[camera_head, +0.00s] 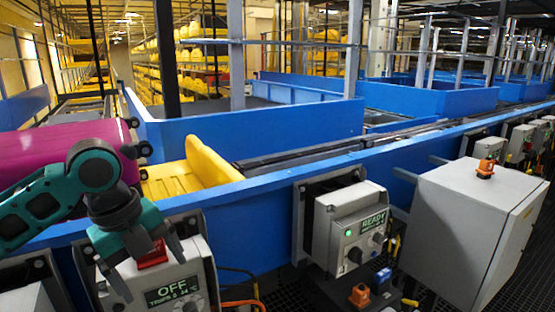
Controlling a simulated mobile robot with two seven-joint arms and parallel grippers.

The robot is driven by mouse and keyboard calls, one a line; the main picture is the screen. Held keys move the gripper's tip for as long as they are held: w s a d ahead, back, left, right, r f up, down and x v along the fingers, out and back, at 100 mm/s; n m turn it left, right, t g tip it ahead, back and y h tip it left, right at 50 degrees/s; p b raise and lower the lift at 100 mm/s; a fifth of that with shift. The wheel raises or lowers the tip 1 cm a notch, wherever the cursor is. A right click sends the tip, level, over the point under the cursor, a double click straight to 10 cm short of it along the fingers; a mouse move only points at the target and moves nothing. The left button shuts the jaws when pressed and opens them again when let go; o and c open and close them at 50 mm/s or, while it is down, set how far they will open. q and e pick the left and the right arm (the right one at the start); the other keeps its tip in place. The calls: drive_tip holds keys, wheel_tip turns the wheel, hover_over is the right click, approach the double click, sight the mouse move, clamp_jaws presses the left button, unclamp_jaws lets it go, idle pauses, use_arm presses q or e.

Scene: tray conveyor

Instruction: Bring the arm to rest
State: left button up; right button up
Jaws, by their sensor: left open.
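My left arm (40,208), teal and dark grey, comes in from the left edge and bends down at its wrist. A red part (152,255) on top of this box shows between the fingers. I cannot tell whether the gripper touches the box. My right gripper is not in view.
A second control box (345,228) reads "READY" and has a green light. A large grey cabinet (470,225) stands at the right. A blue conveyor wall (270,212) runs behind the boxes. A yellow tray (205,160) and a magenta roll-like object (62,152) are on the conveyor.

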use_arm(q)
drive_tip(key=d+f+n+t+h, duration=0.25)
drive_tip(key=d+f+n, duration=0.3)
drive_tip(key=f, duration=0.35)
drive_tip(key=d+f+n+t+h, duration=0.2)
drive_tip(key=d+f+n+t, duration=0.1)
drive_tip(key=d+f+n, duration=0.4)
drive_tip(key=s+a+f+n+t+y, duration=0.2)
drive_tip(key=s+a+f+n, duration=0.3)
drive_tip(key=s+f+n, duration=0.1)
drive_tip(key=s+a+f+n+t+y, duration=0.2)
drive_tip(key=s+a+f+n, duration=0.3)
drive_tip(key=s+f, duration=0.2)
drive_tip(key=shift+s+f+n, duration=0.3)
drive_tip(key=shift+s+n, duration=0.05)
drive_tip(key=shift+s, duration=0.65)
drive_tip(key=shift+y, duration=0.25)
